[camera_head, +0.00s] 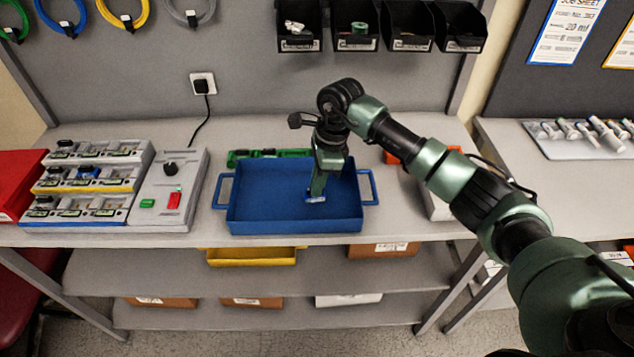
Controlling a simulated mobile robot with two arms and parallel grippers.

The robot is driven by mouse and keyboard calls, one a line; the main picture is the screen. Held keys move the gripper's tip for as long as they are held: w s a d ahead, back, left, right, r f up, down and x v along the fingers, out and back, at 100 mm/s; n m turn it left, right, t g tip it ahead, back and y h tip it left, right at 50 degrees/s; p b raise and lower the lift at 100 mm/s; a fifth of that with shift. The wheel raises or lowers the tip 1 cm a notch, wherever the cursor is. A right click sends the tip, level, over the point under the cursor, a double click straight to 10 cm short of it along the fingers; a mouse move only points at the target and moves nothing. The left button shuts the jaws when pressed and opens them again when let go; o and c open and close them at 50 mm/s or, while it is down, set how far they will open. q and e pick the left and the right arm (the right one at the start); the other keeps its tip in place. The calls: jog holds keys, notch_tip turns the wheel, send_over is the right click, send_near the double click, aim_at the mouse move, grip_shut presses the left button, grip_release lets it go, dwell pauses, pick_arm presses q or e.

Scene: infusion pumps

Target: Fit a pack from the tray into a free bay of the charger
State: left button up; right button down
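The blue tray (248,223) stands on the bench in the middle of the camera_head view. My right gripper (317,190) points down into it, right of its centre. A small blue and white pack (316,199) shows at the fingertips, low in the tray; the gripper covers part of it, and I cannot tell whether the fingers are closed on it. No other pack shows in the tray. The stepped rack at the left, apparently the charger (88,182), has three rows of bays, several holding dark or blue-topped items. Which bays are free is too small to tell. My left gripper is not in view.
A grey control box (170,190) with a black knob and green and red buttons stands between rack and tray. A green item (270,154) lies behind the tray. A red box (18,182) is at the far left. Black bins (298,27) hang above.

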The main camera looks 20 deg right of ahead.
jog(key=shift+r, duration=0.1)
jog(key=shift+r+p, duration=1.95)
jog(key=shift+r, duration=2)
